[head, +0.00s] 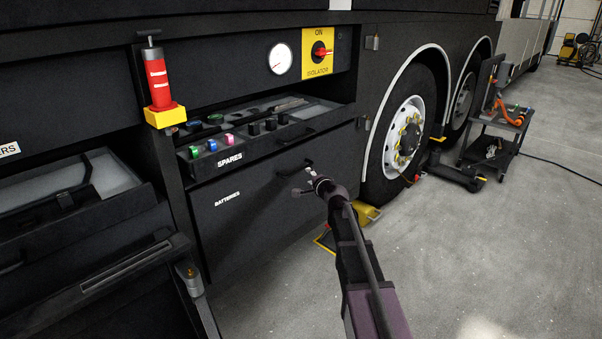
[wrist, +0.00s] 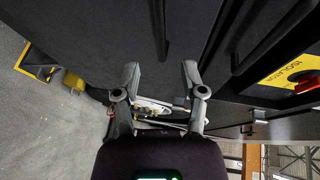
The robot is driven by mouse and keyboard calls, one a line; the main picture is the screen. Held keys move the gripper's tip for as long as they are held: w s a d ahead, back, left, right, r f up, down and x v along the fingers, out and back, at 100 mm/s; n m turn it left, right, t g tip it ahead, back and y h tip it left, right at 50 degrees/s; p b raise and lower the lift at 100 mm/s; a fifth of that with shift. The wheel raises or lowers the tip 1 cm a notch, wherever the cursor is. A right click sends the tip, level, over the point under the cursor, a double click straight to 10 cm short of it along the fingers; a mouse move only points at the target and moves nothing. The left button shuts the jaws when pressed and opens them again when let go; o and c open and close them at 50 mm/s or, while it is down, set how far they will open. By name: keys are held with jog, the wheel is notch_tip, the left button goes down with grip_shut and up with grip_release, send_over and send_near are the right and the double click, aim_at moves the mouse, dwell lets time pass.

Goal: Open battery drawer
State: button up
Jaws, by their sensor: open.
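The battery drawer (head: 240,225) is a dark front panel marked BATTERIES, below the spares drawer in the head view. No interior of it shows. Its dark bar handle (head: 287,174) is near the upper right of the panel, partly behind my gripper. In the wrist view the handle (wrist: 160,30) is a straight dark bar, in line with the gap between my fingers and above the fingertips in the picture. My gripper (head: 311,181) is open and empty, close to the handle. Both fingers (wrist: 159,76) stand apart in the wrist view. I see no contact with the handle.
The spares drawer (head: 229,161) above is open, with coloured items on it; its handle (wrist: 236,45) runs beside. A red and yellow cylinder (head: 159,85) stands left. The isolator switch (head: 319,52) is above. A yellow chock (head: 366,214) lies by the wheel.

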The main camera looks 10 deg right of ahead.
aim_at(301, 170)
jog(key=b+x, duration=0.1)
jog(key=x, duration=0.7)
jog(key=shift+w+a, duration=0.1)
jog(key=shift+w, duration=0.3)
